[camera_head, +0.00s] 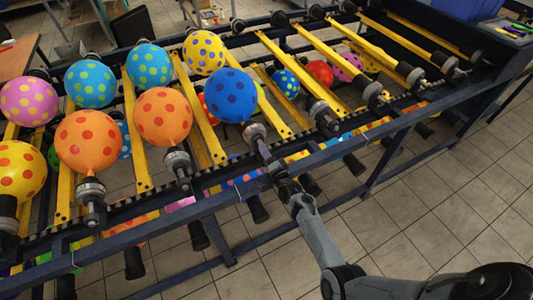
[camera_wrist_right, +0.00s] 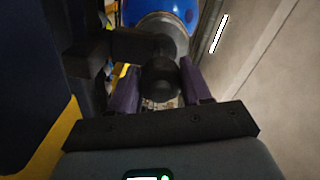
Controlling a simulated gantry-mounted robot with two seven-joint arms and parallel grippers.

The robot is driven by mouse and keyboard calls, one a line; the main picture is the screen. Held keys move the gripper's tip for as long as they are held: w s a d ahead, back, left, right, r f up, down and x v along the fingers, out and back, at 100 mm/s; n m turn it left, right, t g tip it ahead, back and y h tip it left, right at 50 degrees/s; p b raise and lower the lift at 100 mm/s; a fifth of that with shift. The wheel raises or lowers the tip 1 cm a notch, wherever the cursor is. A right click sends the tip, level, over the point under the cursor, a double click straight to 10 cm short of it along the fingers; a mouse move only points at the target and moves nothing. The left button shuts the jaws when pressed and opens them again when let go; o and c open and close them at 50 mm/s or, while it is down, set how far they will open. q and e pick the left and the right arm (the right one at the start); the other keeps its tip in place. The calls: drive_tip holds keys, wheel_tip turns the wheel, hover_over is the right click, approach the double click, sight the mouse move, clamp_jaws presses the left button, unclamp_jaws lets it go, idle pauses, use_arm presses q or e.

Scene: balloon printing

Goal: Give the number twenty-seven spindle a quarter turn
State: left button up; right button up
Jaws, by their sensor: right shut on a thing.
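The blue dotted balloon (camera_head: 231,95) sits on a spindle (camera_head: 255,132) on the near rail of the rack. My right gripper (camera_head: 270,160) reaches that spindle's near end from the front. In the right wrist view, the purple fingers of my right gripper (camera_wrist_right: 160,92) are shut on the dark round end of the spindle (camera_wrist_right: 161,76), one on each side. The blue balloon (camera_wrist_right: 160,10) shows just beyond it. No number can be read on any spindle, so I cannot confirm from a label that this is twenty-seven. My left gripper is not in view.
Other spindles carry orange balloons (camera_head: 163,117) to the left, with several more balloons behind. A bare spindle (camera_head: 325,117) stands to the right. Yellow bars (camera_head: 285,75) cross the rack. The tiled floor (camera_head: 440,200) in front is clear at the right.

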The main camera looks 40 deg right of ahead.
drive_tip(key=shift+m, duration=0.8)
drive_tip(key=o, duration=1)
drive_tip(key=shift+s+a+p, duration=0.2)
drive_tip(key=shift+s+p, duration=0.1)
drive_tip(key=shift+s, duration=0.3)
drive_tip(key=p+v, duration=0.1)
drive_tip(key=v, duration=0.8)
drive_tip(key=shift+s, duration=0.3)
